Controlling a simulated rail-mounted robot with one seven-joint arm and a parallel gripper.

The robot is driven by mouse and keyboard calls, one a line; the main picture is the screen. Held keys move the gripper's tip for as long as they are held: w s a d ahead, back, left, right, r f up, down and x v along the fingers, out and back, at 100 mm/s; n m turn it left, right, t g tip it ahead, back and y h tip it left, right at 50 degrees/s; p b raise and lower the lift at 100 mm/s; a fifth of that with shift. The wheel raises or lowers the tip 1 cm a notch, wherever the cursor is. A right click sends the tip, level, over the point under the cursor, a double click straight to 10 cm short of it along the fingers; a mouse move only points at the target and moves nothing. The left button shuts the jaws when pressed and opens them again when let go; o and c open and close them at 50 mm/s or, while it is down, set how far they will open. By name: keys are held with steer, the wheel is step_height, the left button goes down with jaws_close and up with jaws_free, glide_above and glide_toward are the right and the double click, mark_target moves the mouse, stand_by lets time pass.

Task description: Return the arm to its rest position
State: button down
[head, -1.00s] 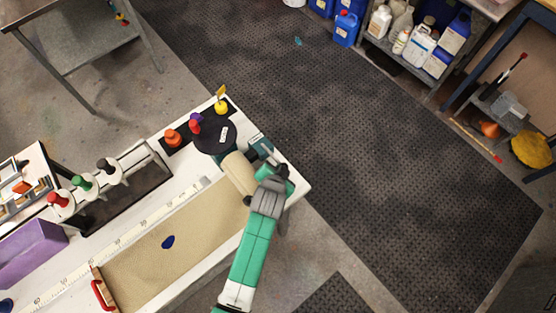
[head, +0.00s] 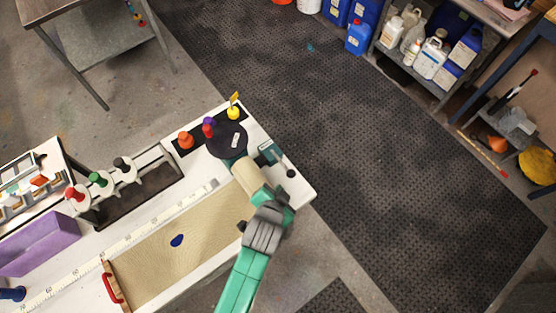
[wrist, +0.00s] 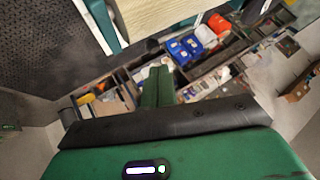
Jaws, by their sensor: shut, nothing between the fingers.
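My gripper (wrist: 157,85) shows in the wrist view as a narrow green bar beyond a dark edge and my green wrist housing. It is shut, with nothing held. In the head view my green arm reaches up from the bottom edge to a grey joint over the right end of the white table (head: 305,192). The fingers cannot be made out there.
A dark round piece (head: 226,140) stands near coloured knobs. A purple box (head: 40,243) and a beige cloth board (head: 200,235) with a red handle lie left of my arm. Dark matting (head: 400,180) leaves open floor to the right. Shelves with containers (head: 430,58) stand beyond.

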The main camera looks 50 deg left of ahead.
steer(key=shift+s+d+r, duration=0.4)
steer(key=shift+r, duration=0.05)
stand_by(0.3)
steer(key=w+d+r+t+p, duration=0.1)
steer(key=w+d+r+t, duration=0.3)
steer(key=r, duration=0.9)
steer(key=w+d+r+t+p, duration=0.15)
steer(key=w+r, duration=0.35)
steer(key=r, duration=0.8)
steer(key=w+d+r+t, duration=0.4)
steer(key=w+r, duration=0.1)
steer(key=r, duration=0.9)
steer(key=s+d+r+t+h+p, duration=0.1)
steer(key=s+d+r+t+h, duration=0.2)
steer(key=r, duration=0.7)
steer(key=s+d+r+t, duration=0.2)
steer(key=s+d+r, duration=0.25)
steer(key=r, duration=0.45)
steer(key=s+d+r+t+h+p, duration=0.1)
steer(key=s+d+r+t+h, duration=0.2)
steer(key=r, duration=0.7)
step_height(320, 180, down, 34)
steer(key=d+b, duration=0.1)
steer(key=b, duration=3.3)
steer(key=shift+w+d+f+y, duration=0.15)
steer(key=shift+d+f+y, duration=0.1)
steer(key=shift+d+y, duration=0.15)
